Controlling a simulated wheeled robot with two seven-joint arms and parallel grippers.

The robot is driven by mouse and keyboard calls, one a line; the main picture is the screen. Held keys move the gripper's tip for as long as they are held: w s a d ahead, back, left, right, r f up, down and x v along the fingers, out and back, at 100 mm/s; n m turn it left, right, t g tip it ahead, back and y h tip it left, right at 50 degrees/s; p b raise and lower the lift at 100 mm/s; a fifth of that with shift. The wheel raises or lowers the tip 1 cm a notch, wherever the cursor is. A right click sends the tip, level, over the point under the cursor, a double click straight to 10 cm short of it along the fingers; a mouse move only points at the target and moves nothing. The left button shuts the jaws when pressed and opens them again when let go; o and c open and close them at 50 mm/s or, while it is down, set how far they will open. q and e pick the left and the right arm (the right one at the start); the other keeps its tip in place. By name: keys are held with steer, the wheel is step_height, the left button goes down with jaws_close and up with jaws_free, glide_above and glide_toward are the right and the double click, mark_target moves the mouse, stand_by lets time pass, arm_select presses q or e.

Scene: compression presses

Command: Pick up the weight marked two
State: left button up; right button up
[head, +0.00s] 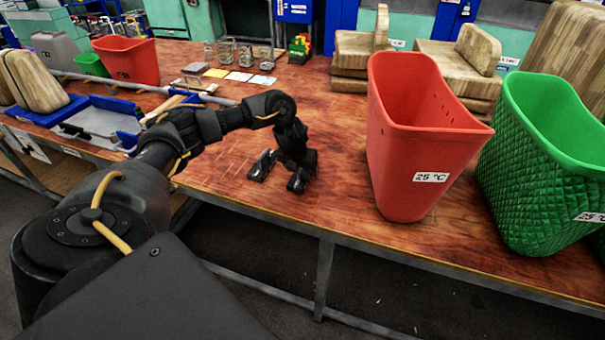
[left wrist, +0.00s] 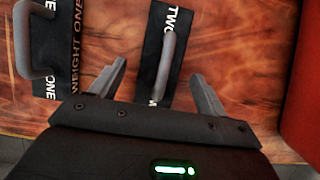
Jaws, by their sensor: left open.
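In the left wrist view, the weight marked two shows as a dark band (left wrist: 178,28) with white TWO lettering and a grey upright-looking handle (left wrist: 165,65). My left gripper (head: 282,178) is open and empty above the front part of the table. In the left wrist view its two fingers (left wrist: 157,73) appear on either side of the handle, apart from it. The height gap to the handle cannot be told. My right gripper is not in view.
A weight marked one (left wrist: 75,60) lies left of weight two. A red bin (head: 412,150) stands right of my left gripper, with a green bin (head: 530,170) beyond it. Several small containers (head: 245,55) and cards (head: 238,76) lie farther back on the wooden table (head: 330,215).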

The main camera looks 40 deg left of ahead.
mark_target(303, 170)
arm_select(q)
steer(key=shift+x, duration=1.1)
jaws_close()
steer(key=shift+w+r, duration=0.15)
